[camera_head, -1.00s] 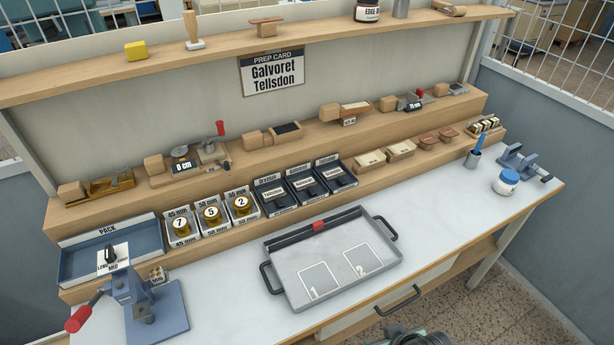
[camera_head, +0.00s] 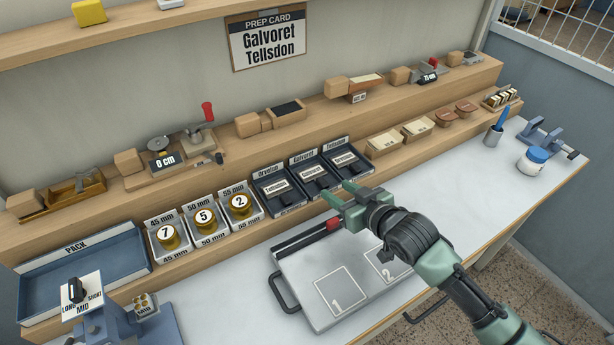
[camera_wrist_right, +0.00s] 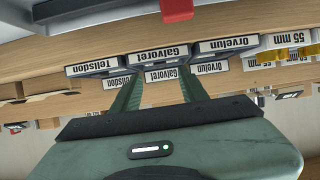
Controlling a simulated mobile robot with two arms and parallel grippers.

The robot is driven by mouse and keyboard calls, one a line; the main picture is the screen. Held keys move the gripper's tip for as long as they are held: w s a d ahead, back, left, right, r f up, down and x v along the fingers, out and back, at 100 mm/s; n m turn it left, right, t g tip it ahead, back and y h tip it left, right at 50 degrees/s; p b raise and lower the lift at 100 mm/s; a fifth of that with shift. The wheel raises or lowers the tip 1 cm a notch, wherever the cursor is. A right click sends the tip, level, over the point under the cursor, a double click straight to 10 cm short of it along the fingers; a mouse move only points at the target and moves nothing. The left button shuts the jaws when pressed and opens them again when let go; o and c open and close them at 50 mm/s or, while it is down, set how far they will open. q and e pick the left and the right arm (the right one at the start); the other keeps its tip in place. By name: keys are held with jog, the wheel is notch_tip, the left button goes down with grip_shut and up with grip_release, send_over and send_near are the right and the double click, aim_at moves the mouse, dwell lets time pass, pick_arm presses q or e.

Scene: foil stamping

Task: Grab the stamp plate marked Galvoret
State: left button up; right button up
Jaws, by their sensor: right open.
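Three black stamp-plate holders stand in a row on the bench, the middle one marked Galvoret (camera_head: 303,158). A dark plate with a pale label (camera_head: 313,174) lies in that holder; its small lettering is hard to read. My right gripper (camera_head: 338,194) is open and empty, in front of the middle and right holders, apart from them. The upside-down right wrist view shows the Galvoret label (camera_wrist_right: 162,54) between the open fingers (camera_wrist_right: 160,82), with Tellsdon and Orvelun labels either side. My left gripper is not in view.
A grey tray (camera_head: 290,262) with spaces 1 and 2 lies below my right arm. A prep card (camera_head: 268,38) reads Galvoret, Tellsdon.

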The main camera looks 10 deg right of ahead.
aim_at(321, 180)
jog(key=x, duration=0.2)
jog(key=shift+w+a+p, duration=0.15)
jog(key=shift+w+p, duration=0.15)
jog(key=shift+w, duration=0.05)
jog(key=shift+w+a, duration=0.1)
jog(key=shift+w, duration=0.1)
jog(key=p+x, duration=0.1)
jog(key=x, duration=0.3)
jog(key=shift+w+a, duration=0.1)
jog(key=shift+w, duration=0.05)
jog(key=shift+w+f, duration=0.15)
jog(key=shift+f, duration=0.05)
grip_shut()
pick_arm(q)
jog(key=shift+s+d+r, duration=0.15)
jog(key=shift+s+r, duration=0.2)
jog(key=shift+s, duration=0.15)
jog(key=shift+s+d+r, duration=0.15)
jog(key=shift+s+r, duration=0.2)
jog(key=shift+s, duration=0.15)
pick_arm(e)
jog(key=shift+r, duration=0.1)
